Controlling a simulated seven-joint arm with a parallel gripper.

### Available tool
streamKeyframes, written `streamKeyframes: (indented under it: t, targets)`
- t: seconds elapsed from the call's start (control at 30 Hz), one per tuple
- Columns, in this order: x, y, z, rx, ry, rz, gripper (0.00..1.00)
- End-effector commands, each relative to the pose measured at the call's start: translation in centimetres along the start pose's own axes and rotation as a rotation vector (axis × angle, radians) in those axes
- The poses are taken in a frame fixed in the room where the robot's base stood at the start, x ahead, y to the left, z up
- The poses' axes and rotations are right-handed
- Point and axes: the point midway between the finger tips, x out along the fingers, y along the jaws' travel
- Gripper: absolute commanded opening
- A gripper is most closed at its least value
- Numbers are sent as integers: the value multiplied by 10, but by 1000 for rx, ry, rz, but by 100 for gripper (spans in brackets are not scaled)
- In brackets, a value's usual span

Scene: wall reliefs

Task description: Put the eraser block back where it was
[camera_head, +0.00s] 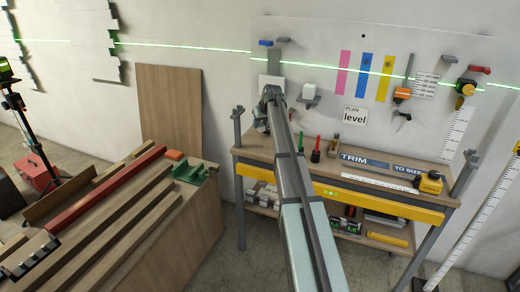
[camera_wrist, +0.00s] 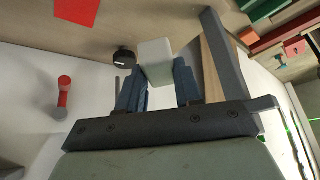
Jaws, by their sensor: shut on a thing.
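In the wrist view my gripper (camera_wrist: 158,78) has its two blue-grey fingers on either side of a pale, whitish block, which I take to be the eraser block (camera_wrist: 155,60). It is shut on the block, which sticks out past the fingertips. In the head view my arm reaches to the left part of the white wall board (camera_head: 340,36), and my gripper (camera_head: 269,98) is near the board above the bench's left end. The arm hides most of the fingers there, and I cannot clearly tell the held block in that view.
The workbench (camera_head: 400,166) stands below the board. A white piece on a grey holder (camera_head: 310,93) is right of my gripper. Coloured strips (camera_head: 366,75), an orange tool (camera_head: 402,94) and a sign (camera_head: 355,116) are farther right. Red and green upright items (camera_head: 316,150) stand on the bench.

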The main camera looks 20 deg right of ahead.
Motion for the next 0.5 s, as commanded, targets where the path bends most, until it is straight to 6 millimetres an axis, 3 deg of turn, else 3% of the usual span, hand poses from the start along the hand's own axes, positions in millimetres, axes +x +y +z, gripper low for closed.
streamKeyframes:
  t: [0.23, 0.5]
  targets:
    - [4, 1, 4, 22, -1, -44, 6]
    - [39, 2, 24, 23, -2, -43, 6]
